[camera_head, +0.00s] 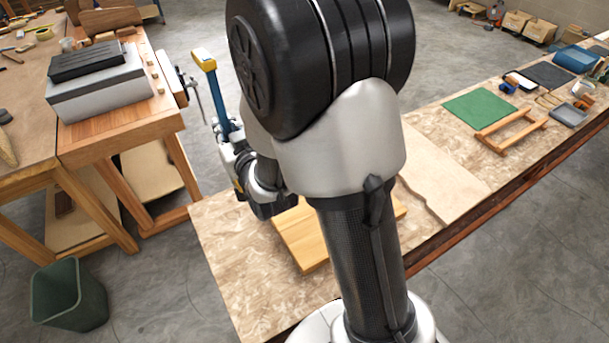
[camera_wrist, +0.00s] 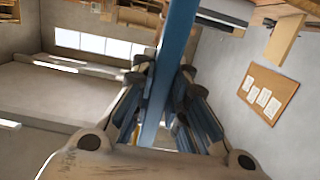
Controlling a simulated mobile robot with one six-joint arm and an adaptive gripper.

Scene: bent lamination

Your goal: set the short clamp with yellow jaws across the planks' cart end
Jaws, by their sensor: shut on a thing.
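The clamp's lower part is hidden behind my gripper and arm in the head view. The planks (camera_head: 301,240) are yellowish wood lying on the table, partly covered by my arm. I cannot tell whether the clamp touches them.
The board table (camera_head: 240,275) runs to the far right, with a green mat (camera_head: 480,108), a wooden frame (camera_head: 510,131) and small trays at its far end. A wooden workbench (camera_head: 120,140) stands left across a floor gap. A green bin (camera_head: 68,295) is on the floor.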

